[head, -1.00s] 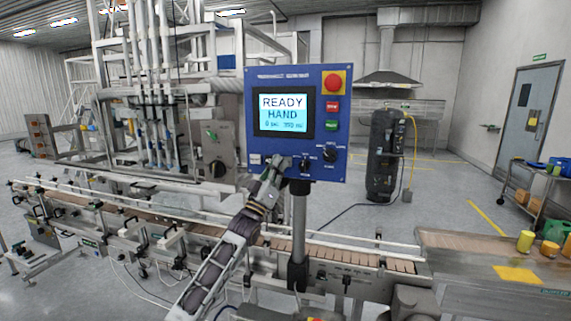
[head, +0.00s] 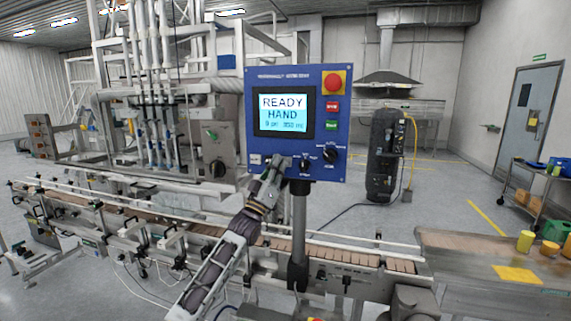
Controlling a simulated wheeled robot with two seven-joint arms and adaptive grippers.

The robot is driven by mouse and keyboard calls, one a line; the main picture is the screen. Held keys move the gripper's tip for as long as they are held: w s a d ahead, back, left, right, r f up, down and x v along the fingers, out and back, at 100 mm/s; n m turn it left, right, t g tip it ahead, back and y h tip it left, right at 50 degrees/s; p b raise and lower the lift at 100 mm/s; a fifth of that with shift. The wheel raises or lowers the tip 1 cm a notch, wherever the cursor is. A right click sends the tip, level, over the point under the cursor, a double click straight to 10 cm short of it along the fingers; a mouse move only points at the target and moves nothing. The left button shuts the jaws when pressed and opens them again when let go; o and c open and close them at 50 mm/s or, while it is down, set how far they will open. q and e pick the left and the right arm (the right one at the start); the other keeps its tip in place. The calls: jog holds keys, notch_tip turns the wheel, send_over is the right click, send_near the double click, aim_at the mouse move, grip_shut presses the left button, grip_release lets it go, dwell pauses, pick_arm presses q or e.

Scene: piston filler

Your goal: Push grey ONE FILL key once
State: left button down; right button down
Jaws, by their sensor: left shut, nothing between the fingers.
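The blue control panel (head: 262,82) stands on a grey post. Its screen (head: 283,116) reads READY HAND, with a smaller line below. A small light grey key (head: 255,159) sits at the panel's lower left; its label is too small to read. My left gripper (head: 283,161) is shut and empty at the panel's lower edge, just right of that key. It covers part of the panel there, and I cannot tell whether its tips touch the panel. My right gripper is not in view.
The panel also carries a red mushroom button (head: 333,83), a red key (head: 332,107), a green key (head: 331,126) and black knobs (head: 330,155). A conveyor (head: 390,263) runs below. A steel table (head: 470,262) stands at the right.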

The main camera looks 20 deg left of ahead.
pick_arm(q)
jog(key=shift+w, duration=0.25)
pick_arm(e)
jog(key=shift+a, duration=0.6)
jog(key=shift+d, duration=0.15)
pick_arm(q)
jog(key=shift+w, duration=0.1)
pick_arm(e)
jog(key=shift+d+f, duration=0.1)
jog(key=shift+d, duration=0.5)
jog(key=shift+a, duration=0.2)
pick_arm(q)
jog(key=shift+w, duration=0.1)
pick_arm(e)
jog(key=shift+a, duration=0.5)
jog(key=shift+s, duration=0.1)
pick_arm(q)
jog(key=shift+w, duration=0.1)
